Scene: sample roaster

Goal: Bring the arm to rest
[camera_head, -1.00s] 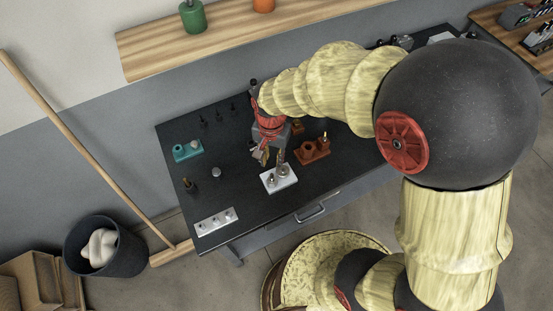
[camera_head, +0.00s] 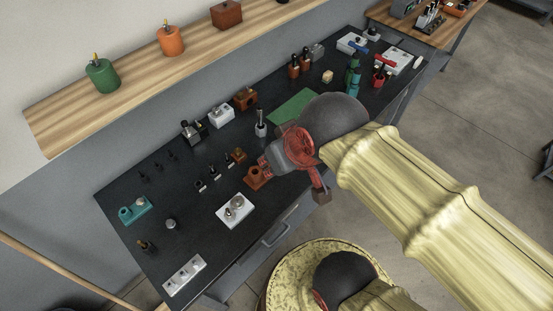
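My arm reaches in from the right over the black workbench (camera_head: 150,215). Its wrist is a black ball with a red disc. My gripper (camera_head: 267,164) shows as a grey end pointing left, above or beside an orange-brown block (camera_head: 255,178). Its fingertips are small and hard to make out, so I cannot tell if it is open or shut.
A white block with round knobs (camera_head: 235,211), a teal block (camera_head: 135,211) and a white strip (camera_head: 184,276) are on the bench's left part. A green mat (camera_head: 293,106) lies behind the wrist. A wooden shelf (camera_head: 135,75) runs along the wall. Several tools crowd the bench's far end.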

